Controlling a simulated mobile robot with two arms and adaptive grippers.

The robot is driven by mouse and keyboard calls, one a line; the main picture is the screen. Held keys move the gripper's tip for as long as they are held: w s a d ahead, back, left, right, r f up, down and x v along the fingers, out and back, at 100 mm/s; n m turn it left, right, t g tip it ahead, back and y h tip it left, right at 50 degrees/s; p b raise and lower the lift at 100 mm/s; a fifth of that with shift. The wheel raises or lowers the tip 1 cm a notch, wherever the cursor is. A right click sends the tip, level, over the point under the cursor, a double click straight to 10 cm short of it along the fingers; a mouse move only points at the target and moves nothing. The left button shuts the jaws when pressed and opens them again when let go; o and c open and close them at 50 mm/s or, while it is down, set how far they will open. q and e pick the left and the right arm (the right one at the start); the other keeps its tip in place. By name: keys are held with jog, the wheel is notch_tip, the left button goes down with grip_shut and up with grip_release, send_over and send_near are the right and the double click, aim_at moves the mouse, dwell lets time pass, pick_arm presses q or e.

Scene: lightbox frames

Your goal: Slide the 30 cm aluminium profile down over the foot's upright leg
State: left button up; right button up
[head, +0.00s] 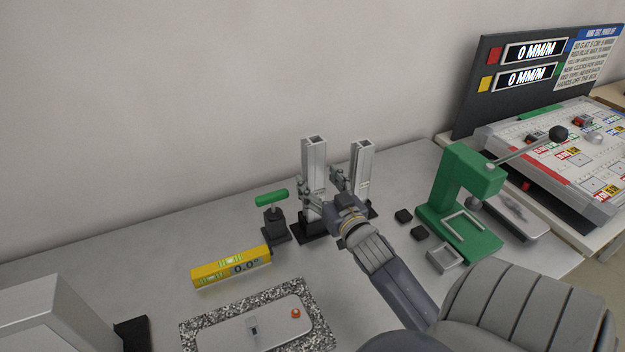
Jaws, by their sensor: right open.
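Two upright aluminium profiles stand near the back of the table: a left profile (314,152) and a right profile (362,158). Both have open slotted tops. The left one rises from a black foot (308,231); the dark base of the right one is partly hidden by my arm. My right gripper (325,187) is open at the left profile, its fingers near the lower half of it. I cannot tell whether they touch it. The foot's upright leg is not visible; I cannot tell which profile is the 30 cm one. My left gripper is not in view.
A green-handled clamp (273,214) stands just left of the foot. A yellow level (231,267) and a speckled plate (318,327) lie nearer. A green press (462,197), small black blocks (403,216) and a display panel (520,75) are right. The back left table is clear.

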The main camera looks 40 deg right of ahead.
jog(key=shift+x, duration=1.25)
jog(key=shift+w+d+f+p, duration=0.1)
jog(key=shift+w+p, duration=0.25)
jog(key=shift+w, duration=0.1)
jog(key=c, duration=1.3)
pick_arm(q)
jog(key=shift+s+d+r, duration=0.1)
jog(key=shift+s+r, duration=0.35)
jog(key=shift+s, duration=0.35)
pick_arm(e)
jog(key=shift+c, duration=0.2)
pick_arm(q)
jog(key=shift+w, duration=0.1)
